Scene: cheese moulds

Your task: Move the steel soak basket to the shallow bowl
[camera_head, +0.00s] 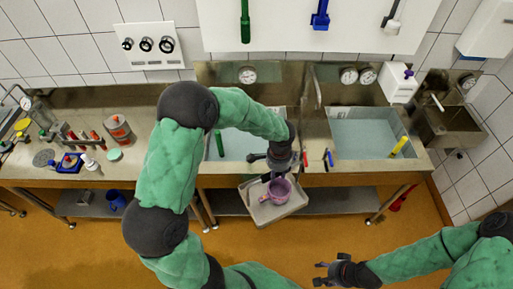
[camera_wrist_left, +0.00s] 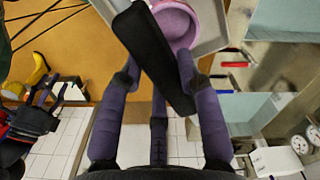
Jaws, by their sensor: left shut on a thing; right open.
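My left gripper (camera_head: 279,172) is in front of the counter's middle, over a grey tray. In the left wrist view its purple-grey fingers (camera_wrist_left: 180,95) are shut on a flat black bar (camera_wrist_left: 150,50), perhaps a handle. What the bar belongs to I cannot tell. A pink round vessel (camera_head: 281,189) shows just below the gripper, within the tray's outline, and beyond the fingers in the left wrist view (camera_wrist_left: 178,22). Whether it is the shallow bowl I cannot tell. I cannot make out the steel soak basket for certain. My right gripper (camera_head: 323,273) is open and empty, low at the right.
The grey tray (camera_head: 262,213) is near the counter front. Two water-filled sinks (camera_head: 365,136) are set into the steel counter (camera_head: 320,178). Red and blue handled tools (camera_head: 328,158) lie between them. Bottles and a red-grey canister (camera_head: 118,130) stand at left. Orange floor in front is open.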

